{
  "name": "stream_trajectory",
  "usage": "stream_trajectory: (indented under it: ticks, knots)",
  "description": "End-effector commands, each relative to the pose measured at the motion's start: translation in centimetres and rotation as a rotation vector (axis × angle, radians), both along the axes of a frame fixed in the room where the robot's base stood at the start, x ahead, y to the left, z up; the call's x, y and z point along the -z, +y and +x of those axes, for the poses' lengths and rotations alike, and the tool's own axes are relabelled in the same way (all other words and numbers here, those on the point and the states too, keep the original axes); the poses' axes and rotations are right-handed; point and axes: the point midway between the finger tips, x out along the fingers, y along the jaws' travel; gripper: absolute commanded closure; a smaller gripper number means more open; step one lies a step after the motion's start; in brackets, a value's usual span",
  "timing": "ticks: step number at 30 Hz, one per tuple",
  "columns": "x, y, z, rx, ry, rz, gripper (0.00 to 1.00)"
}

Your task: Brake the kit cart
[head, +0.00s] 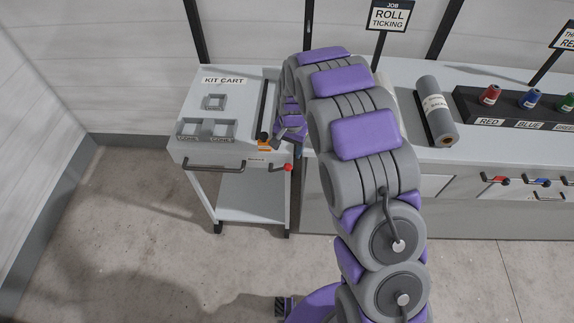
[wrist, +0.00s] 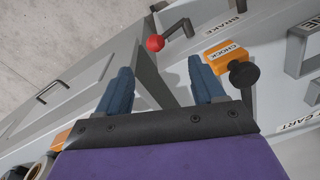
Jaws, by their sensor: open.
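The white kit cart (head: 235,91) stands left of the bench, with the brake lever at the right of its front edge. The brake lever's red knob (head: 288,167) also shows in the wrist view (wrist: 155,43), beside the BRAKE label (wrist: 237,22). An orange CHOCK block (wrist: 226,54) and a black knob (wrist: 243,73) sit on the cart top near the lever. My gripper (wrist: 160,68) is open and empty. In the wrist view the red knob appears beyond the gap between the blue fingers, apart from both. In the head view my arm largely hides the gripper.
The bench (head: 460,152) runs right of the cart and carries a grey roll (head: 437,113) and a dark rack (head: 515,112) of coloured spools. A ROLL TICKING sign (head: 390,17) stands at the back. The floor (head: 150,205) in front and left of the cart is clear.

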Motion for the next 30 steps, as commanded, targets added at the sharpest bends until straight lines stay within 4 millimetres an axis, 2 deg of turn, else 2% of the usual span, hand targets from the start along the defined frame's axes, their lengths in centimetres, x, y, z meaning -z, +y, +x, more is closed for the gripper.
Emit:
stream_trajectory:
  ticks: [1,6,15,21,29,30]
  knots:
    - [1.3,0.0,-0.1,0.001,0.005,0.000,0.32]
    - [4.7,0.2,0.0,0.001,0.005,0.000,0.32]
    - [9.1,0.7,0.1,0.000,0.005,-0.001,0.32]
    - [10.0,0.8,0.2,0.000,0.001,-0.001,0.32]
    - [10.0,0.7,0.2,0.000,0.000,0.000,0.32]
    - [10.0,0.7,0.2,0.000,0.001,0.000,0.36]
